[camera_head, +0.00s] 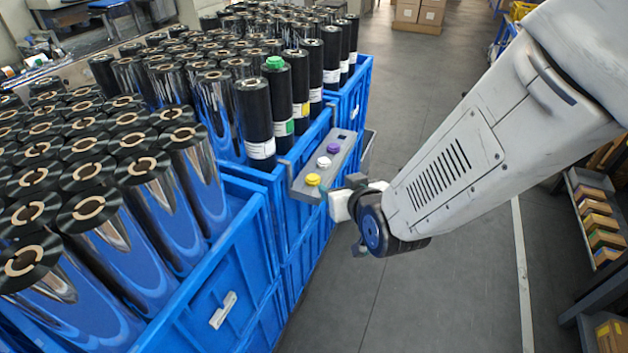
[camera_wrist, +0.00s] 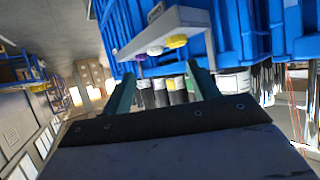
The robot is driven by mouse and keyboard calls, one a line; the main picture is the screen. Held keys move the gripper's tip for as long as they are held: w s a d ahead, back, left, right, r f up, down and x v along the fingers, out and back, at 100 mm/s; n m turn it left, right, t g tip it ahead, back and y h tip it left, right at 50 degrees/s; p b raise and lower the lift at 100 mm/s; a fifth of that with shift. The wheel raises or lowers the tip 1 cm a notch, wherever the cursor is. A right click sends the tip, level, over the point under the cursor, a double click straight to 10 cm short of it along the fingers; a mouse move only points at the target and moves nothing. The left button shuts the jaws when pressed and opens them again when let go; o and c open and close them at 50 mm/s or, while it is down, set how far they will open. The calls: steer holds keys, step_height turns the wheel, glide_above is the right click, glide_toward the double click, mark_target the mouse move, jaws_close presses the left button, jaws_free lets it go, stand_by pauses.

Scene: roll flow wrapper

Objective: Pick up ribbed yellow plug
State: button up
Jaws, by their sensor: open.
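The yellow plug (camera_head: 313,180) sits at the near end of a narrow grey rack (camera_head: 304,188) on the rim of a blue crate. A white plug (camera_head: 324,162) and a purple plug (camera_head: 333,147) stand behind it in a row. In the wrist view the yellow plug (camera_wrist: 176,41) is beyond the fingertips, near the upper middle; its ribs are too small to make out. My gripper (camera_head: 355,213) is just right of the rack, apart from the plug. Its fingers (camera_wrist: 161,72) are open with nothing between them in the wrist view.
Blue crates (camera_head: 236,283) full of upright dark film rolls (camera_head: 150,205) fill the left. A green plug (camera_head: 275,63) sits on one black roll. The floor (camera_head: 440,290) right of the crates is clear. A shelf (camera_head: 597,225) with boxes stands at the far right.

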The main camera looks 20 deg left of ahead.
mark_target(314, 179)
steer(key=shift+y, duration=0.4)
steer(key=w+a+f, duration=0.1)
steer(key=a, duration=0.1)
steer(key=w+a+f, duration=0.1)
steer(key=w+a, duration=0.1)
steer(key=w+a+f, duration=0.1)
steer(key=a+f, duration=0.1)
steer(key=a, duration=0.1)
steer(key=shift+w, duration=0.2)
steer(key=c, duration=1.1)
